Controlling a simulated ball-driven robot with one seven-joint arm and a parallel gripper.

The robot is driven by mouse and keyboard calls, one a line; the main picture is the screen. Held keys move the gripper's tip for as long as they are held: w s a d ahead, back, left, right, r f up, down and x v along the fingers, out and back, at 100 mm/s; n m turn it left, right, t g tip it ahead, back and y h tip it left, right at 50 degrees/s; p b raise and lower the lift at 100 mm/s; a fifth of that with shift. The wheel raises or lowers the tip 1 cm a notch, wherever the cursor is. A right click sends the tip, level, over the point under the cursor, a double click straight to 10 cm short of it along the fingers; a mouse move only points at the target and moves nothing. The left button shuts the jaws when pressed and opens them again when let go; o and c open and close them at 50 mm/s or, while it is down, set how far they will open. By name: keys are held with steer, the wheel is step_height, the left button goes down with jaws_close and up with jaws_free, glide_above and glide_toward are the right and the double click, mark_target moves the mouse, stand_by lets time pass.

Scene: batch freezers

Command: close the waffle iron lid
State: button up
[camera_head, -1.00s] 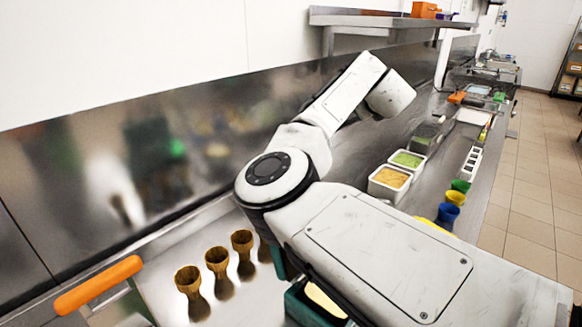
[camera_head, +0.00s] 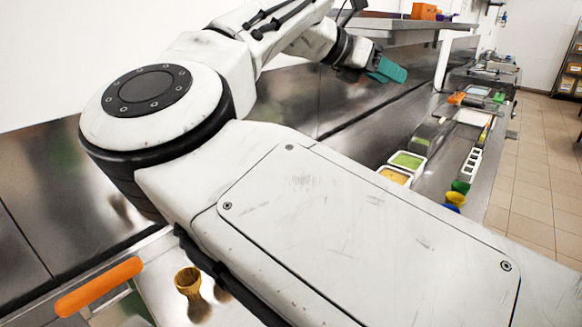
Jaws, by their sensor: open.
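My gripper (camera_head: 388,70), with teal fingers, is in the upper middle of the head view, in front of the steel back wall and below the wall shelf. It is open, seen from the side, and I see nothing between its fingers. I cannot make out a waffle iron or its lid with certainty. An orange handle (camera_head: 98,287) shows at the lower left, well away from the gripper; I cannot tell what it belongs to. A smaller orange piece (camera_head: 457,98) lies far down the counter, beyond the gripper. My arm hides much of the near counter.
A brown cup (camera_head: 188,281) stands at the lower left. Tubs with green (camera_head: 408,161) and orange-yellow (camera_head: 394,176) contents stand on the counter, with green (camera_head: 461,186), yellow (camera_head: 455,199) and blue cups nearby. A wall shelf (camera_head: 390,24) overhangs it. Tiled floor (camera_head: 525,180) is clear at right.

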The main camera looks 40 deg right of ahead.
steer(key=w+a+f+n+t+y, duration=0.25)
steer(key=a+y, duration=0.35)
steer(key=a, duration=0.5)
steer(key=w+a+f+n+t+y, duration=0.2)
steer(key=w+a+y, duration=0.25)
steer(key=a, duration=0.75)
steer(key=shift+y, duration=0.35)
steer(key=x, duration=0.3)
steer(key=p+x, duration=0.1)
steer(key=x, duration=0.6)
steer(key=shift+s+d+f, duration=0.2)
steer(key=shift+s+d, duration=0.05)
steer(key=shift+s, duration=0.15)
steer(key=shift+c, duration=0.2)
jaws_close()
